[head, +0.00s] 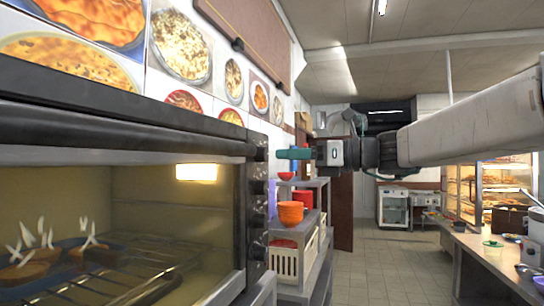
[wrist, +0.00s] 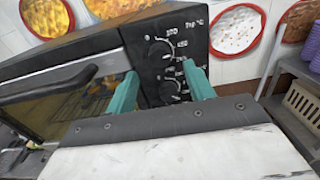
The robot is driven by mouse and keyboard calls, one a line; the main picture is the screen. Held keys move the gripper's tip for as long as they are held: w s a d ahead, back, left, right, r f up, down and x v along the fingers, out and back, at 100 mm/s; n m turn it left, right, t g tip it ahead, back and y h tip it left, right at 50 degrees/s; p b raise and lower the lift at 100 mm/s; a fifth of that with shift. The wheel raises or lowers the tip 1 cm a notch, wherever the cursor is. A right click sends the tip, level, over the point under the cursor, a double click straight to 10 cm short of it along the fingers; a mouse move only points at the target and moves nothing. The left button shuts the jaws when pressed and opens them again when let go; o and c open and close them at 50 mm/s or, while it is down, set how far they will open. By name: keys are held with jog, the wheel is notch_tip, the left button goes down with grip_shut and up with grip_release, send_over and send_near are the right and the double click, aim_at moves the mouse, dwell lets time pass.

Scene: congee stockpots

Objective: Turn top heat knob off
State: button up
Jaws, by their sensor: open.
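A dark oven (head: 120,125) fills the left of the head view, with its control strip at its right edge. The top heat knob (head: 261,153) shows there from the side. In the wrist view the top knob (wrist: 160,51) is round and black on the black panel with white markings. A second knob (wrist: 168,91) sits below it. My gripper (head: 281,154) has teal fingers pointing left toward the panel, near the top knob's height. In the wrist view my gripper (wrist: 160,74) is open, its fingertips on either side of the panel's knob column. Contact with a knob cannot be told.
A grey shelf (head: 318,183) with orange bowls (head: 291,212) and a cream crate (head: 284,262) stands beyond the oven. A counter (head: 488,258) runs along the right. The tiled floor (head: 385,270) between is clear.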

aim_at(267, 155)
jog(key=x, duration=0.5)
jog(key=c, duration=1)
jog(key=shift+o, duration=0.2)
